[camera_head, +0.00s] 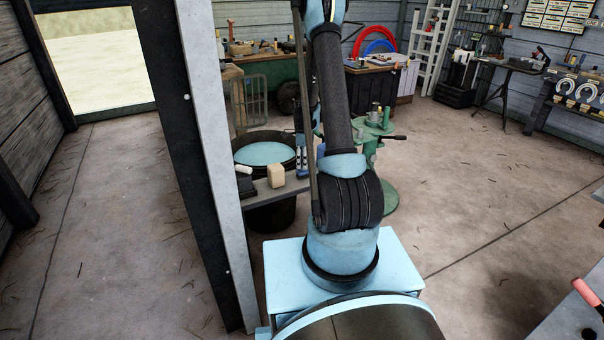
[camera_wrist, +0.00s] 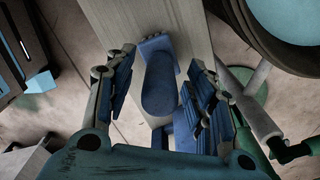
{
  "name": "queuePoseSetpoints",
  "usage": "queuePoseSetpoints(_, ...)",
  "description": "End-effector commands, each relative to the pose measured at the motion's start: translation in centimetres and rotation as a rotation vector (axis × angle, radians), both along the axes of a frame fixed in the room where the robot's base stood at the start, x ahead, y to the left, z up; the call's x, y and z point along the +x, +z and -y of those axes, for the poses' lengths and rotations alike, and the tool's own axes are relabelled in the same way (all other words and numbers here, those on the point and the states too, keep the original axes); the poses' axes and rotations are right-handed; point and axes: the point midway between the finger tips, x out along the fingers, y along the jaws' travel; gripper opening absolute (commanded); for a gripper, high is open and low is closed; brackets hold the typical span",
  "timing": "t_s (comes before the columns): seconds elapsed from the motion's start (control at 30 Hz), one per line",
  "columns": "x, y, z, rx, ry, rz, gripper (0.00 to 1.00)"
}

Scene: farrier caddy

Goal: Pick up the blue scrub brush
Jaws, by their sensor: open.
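The blue scrub brush (camera_wrist: 160,82) lies on a narrow pale board (camera_wrist: 115,15) in the wrist view. Its rounded long body points toward my gripper, with a wider blue part at its far end. My gripper (camera_wrist: 162,62) is open, with one blue-padded finger on each side of the brush and gaps visible between. I cannot tell whether the fingers are level with the brush or still above it. Another blue part shows lower down between the fingers, partly hidden. In the head view my arm hides much of this spot, and I cannot make out the brush clearly.
In the head view a beige block (camera_head: 276,175) and a black box (camera_head: 247,188) sit on the grey board (camera_head: 292,186). A black tub of blue water (camera_head: 264,154) stands behind it. A green stand (camera_head: 388,195) is to the right. A post (camera_head: 205,120) rises left.

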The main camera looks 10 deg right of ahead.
Motion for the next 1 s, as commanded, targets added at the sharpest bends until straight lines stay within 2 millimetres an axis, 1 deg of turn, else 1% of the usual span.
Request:
queuePoseSetpoints(0.2,0.0,0.0,0.0,0.0,0.0,0.0,0.49)
queuePoseSetpoints(0.37,0.0,0.0,0.0,0.0,0.0,0.0,0.13)
queuePoseSetpoints(0.4,0.0,0.0,0.0,0.0,0.0,0.0,0.04)
queuePoseSetpoints(0.43,0.0,0.0,0.0,0.0,0.0,0.0,0.0)
queuePoseSetpoints(0.77,0.0,0.1,0.0,0.0,0.0,0.0,0.0)
queuePoseSetpoints(0.87,-0.1,0.7,0.0,0.0,0.0,0.0,0.0)
queuePoseSetpoints(1.0,-0.1,2.3,0.0,0.0,0.0,0.0,0.0)
